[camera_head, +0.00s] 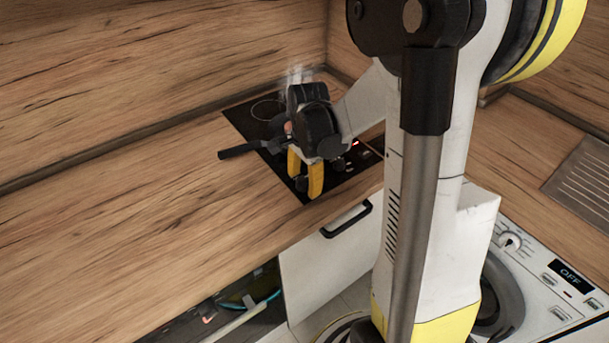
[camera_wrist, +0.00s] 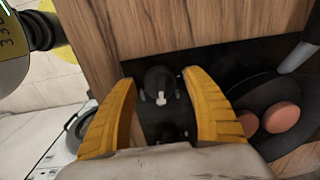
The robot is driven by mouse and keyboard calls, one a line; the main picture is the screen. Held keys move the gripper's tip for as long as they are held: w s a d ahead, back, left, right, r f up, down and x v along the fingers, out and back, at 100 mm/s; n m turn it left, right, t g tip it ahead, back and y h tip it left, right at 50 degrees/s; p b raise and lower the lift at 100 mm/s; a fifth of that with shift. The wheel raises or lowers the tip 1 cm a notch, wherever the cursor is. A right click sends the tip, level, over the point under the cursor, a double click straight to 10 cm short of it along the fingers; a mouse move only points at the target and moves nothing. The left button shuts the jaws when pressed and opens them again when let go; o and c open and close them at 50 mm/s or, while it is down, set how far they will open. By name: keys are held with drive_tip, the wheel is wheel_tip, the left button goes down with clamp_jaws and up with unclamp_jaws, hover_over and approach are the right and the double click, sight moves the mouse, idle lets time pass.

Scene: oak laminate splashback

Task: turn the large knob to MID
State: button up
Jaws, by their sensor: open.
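A black knob (camera_wrist: 158,82) with a white pointer mark stands on the black hob. In the wrist view it lies between the two yellow fingers of my gripper (camera_wrist: 160,78), with a visible gap on each side. Its pointer faces the bottom of that view. No readable label shows around it. In the head view my gripper (camera_head: 304,177) points down over the front of the hob (camera_head: 243,122), fingers apart and empty. My gripper and arm hide much of the hob there, and I cannot make out the knob's setting.
A dark pan (camera_wrist: 250,95) with round brown items (camera_wrist: 282,117) sits beside the fingers; its handle (camera_head: 238,150) sticks out to the left. A washing machine (camera_head: 545,285) with an OFF display stands at the lower right. The wooden worktop (camera_head: 130,230) is clear on the left.

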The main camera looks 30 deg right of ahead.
sight(305, 182)
wheel_tip(305, 182, up, 12)
drive_tip(key=shift+s, duration=0.35)
drive_tip(key=shift+f, duration=0.1)
drive_tip(key=s+a+r+n+t, duration=0.3)
drive_tip(key=s+a+n+t, duration=0.3)
drive_tip(key=n, duration=1.1)
drive_tip(key=s+a, duration=0.4)
drive_tip(key=a, duration=0.3)
drive_tip(key=shift+a+t, duration=0.25)
drive_tip(key=shift+t, duration=0.05)
